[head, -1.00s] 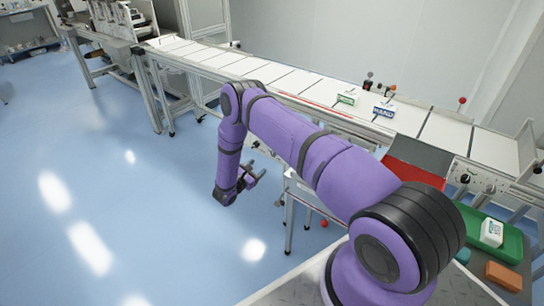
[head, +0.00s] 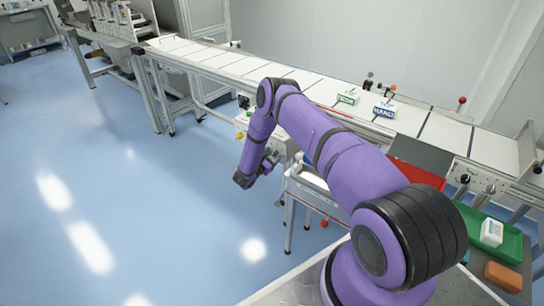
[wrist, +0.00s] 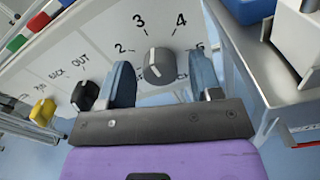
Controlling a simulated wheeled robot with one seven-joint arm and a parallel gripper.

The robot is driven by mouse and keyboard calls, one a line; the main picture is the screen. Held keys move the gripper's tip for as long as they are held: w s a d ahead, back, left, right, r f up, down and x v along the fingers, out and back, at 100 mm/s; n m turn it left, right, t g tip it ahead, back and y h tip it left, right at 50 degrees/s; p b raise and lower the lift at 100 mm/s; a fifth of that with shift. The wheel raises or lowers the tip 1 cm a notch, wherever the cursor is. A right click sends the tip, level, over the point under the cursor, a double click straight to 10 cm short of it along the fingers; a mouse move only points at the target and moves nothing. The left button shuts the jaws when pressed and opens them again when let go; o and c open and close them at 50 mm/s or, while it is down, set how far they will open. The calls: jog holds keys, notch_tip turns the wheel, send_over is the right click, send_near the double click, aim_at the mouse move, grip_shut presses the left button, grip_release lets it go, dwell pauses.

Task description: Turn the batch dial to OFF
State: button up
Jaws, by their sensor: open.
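The grey batch dial (wrist: 158,68) is in the middle of the wrist view, on a pale panel marked 2, 3, 4 and a partly hidden 5. Its white pointer line points up, roughly toward 3. I see no OFF mark; the lower part of the scale is hidden by my gripper. My gripper (wrist: 160,62) is open, with one finger on each side of the dial; I cannot tell if either touches it. In the head view my gripper (head: 270,160) is at the front of the machine panel, and the dial is hidden behind my arm.
Left of the dial in the wrist view are a black knob (wrist: 84,95) near a BACK OUT label and a yellow knob (wrist: 42,112). A metal frame edge (wrist: 250,75) stands close on the right. The conveyor (head: 245,66) runs behind my arm.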

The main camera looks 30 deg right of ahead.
jog(key=shift+c, duration=0.2)
jog(key=c, duration=0.9)
jog(key=shift+a+n, duration=0.1)
jog(key=shift+n, duration=0.3)
jog(key=n, duration=1.4)
jog(key=shift+n, duration=0.3)
jog(key=n, duration=0.4)
jog(key=shift+n, duration=0.4)
